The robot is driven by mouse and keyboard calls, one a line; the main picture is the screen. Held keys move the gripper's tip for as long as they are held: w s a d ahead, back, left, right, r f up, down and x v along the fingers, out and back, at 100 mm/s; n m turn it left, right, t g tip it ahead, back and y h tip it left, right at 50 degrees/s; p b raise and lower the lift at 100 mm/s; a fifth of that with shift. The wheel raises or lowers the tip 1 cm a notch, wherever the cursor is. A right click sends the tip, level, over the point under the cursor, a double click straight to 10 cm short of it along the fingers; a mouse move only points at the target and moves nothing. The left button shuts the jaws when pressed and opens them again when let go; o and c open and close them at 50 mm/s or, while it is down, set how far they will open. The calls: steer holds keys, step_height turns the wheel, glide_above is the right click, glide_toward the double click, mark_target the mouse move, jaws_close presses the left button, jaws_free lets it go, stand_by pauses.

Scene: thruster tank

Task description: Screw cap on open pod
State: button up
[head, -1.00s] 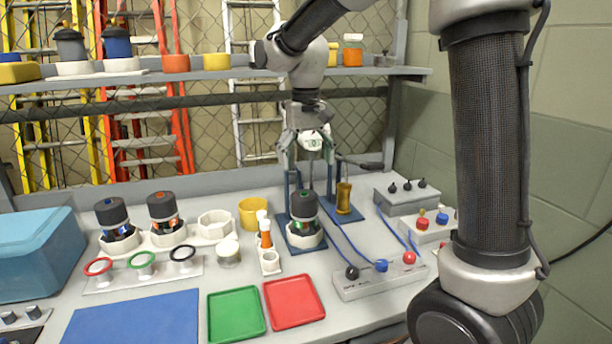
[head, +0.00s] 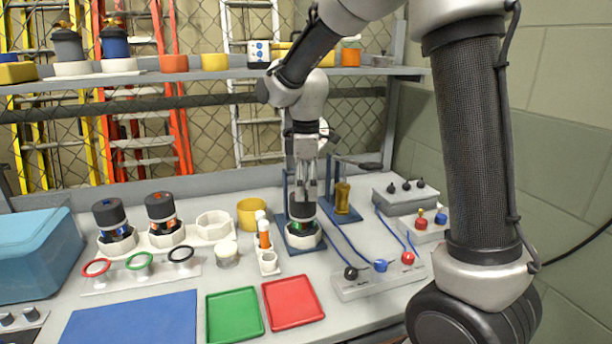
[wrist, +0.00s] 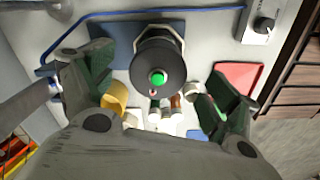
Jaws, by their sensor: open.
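A pod with a dark grey cap (head: 302,211) stands upright in a white holder on a blue plate (head: 318,247). The cap has a green centre, clear in the wrist view (wrist: 158,78). My gripper (head: 307,196) points down at this cap, its fingers close above or beside it. In the wrist view my gripper (wrist: 155,88) is open, its fingers apart on either side of the cap with gaps showing. Whether the cap is seated or loose on its pod, I cannot tell. Two other dark-capped pods (head: 115,240) (head: 161,222) stand in a white rack at the left.
The white rack has an empty socket (head: 214,225). Near the pod are a yellow cup (head: 251,213), a tube stand (head: 269,263), a brass cylinder (head: 342,199) and a cabled switch box (head: 366,283). Green (head: 234,315) and red (head: 293,302) trays are empty.

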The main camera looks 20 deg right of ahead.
mark_target(306, 195)
steer(key=shift+f, duration=2.4)
steer(key=shift+c, duration=0.4)
steer(key=c, duration=1)
steer(key=o, duration=0.4)
steer(key=c, duration=0.4)
steer(key=shift+o, duration=0.2)
steer(key=m, duration=0.8)
